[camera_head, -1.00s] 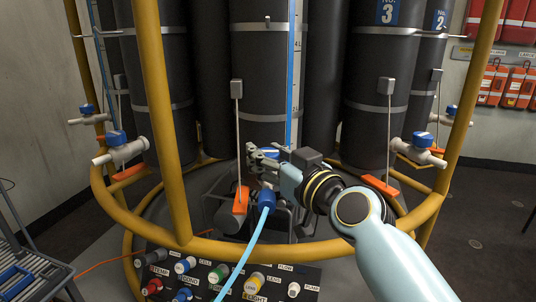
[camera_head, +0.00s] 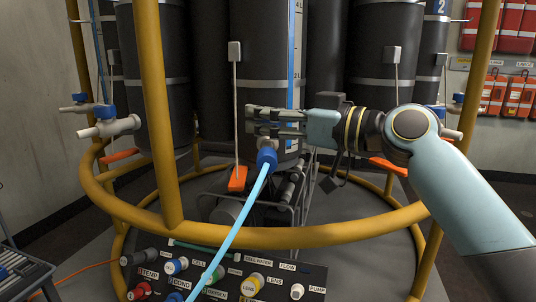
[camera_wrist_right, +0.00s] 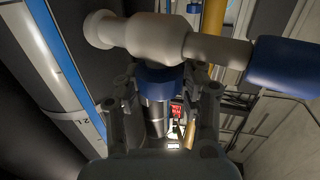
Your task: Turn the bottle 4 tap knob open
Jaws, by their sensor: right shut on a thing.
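My right gripper (camera_head: 262,121) reaches in from the right to the tap on the front middle black bottle (camera_head: 262,65). In the right wrist view the blue tap knob (camera_wrist_right: 160,82) sits between the two fingers of the gripper (camera_wrist_right: 160,112), which is shut on it. The pale grey tap body (camera_wrist_right: 150,38) lies just beyond the knob. In the head view the fingers hide the knob and most of the tap. A blue hose connector (camera_head: 266,159) with a light blue hose hangs below the fingers. No bottle number shows on this bottle. My left gripper is out of view.
A yellow ring rail (camera_head: 270,236) and upright yellow posts (camera_head: 160,110) stand around the bottles. Another tap (camera_head: 110,127) with a blue knob is at the left. An orange lever (camera_head: 237,179) hangs near the hose. A panel of coloured connectors (camera_head: 225,275) lies in front.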

